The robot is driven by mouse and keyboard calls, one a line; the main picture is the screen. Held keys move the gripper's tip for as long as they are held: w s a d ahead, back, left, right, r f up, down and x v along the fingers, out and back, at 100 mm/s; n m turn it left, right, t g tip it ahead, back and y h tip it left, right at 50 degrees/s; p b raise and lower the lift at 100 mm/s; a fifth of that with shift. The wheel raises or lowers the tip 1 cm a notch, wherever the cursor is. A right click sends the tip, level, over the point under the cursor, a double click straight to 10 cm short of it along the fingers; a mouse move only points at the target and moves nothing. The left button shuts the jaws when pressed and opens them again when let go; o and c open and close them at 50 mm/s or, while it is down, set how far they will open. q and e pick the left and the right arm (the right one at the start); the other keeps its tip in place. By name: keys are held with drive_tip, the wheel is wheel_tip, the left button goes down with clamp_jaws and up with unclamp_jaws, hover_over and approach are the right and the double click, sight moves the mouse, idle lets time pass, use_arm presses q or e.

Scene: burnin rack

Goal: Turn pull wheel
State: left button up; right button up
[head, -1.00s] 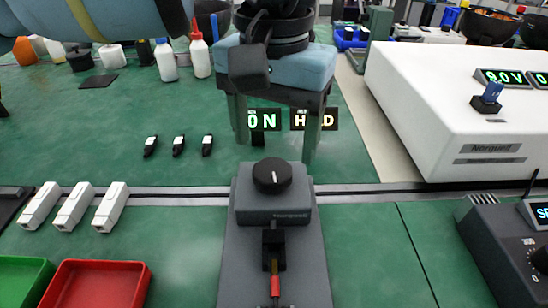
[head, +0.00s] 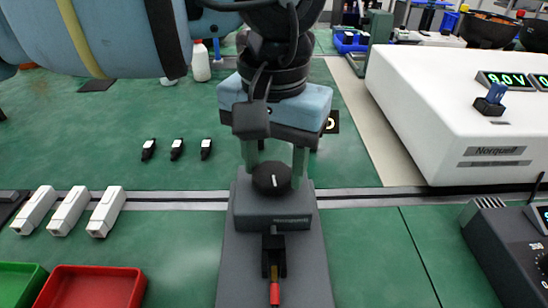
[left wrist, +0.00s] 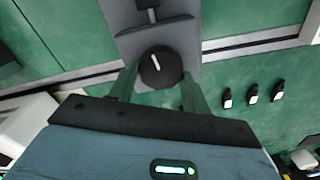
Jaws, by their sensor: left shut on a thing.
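The wheel is a round black knob (head: 271,179) with a white pointer line, on top of a grey block (head: 272,207) on a grey base plate. In the head view the pointer runs roughly away from me. My left gripper (head: 273,164) is lowered over it and shut on the knob, one finger on either side. The left wrist view shows the knob (left wrist: 160,68) between the two green fingers (left wrist: 158,90), its pointer tilted slightly. My right gripper is not in view.
A black connector with a red-tipped lead (head: 274,268) sits at the front of the plate. Three white modules (head: 68,211) and a red tray (head: 92,288) lie to the left, with three small black parts (head: 177,150) behind. A white power supply (head: 460,110) stands at right.

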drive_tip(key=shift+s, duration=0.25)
use_arm(q)
drive_tip(key=shift+n, duration=0.3)
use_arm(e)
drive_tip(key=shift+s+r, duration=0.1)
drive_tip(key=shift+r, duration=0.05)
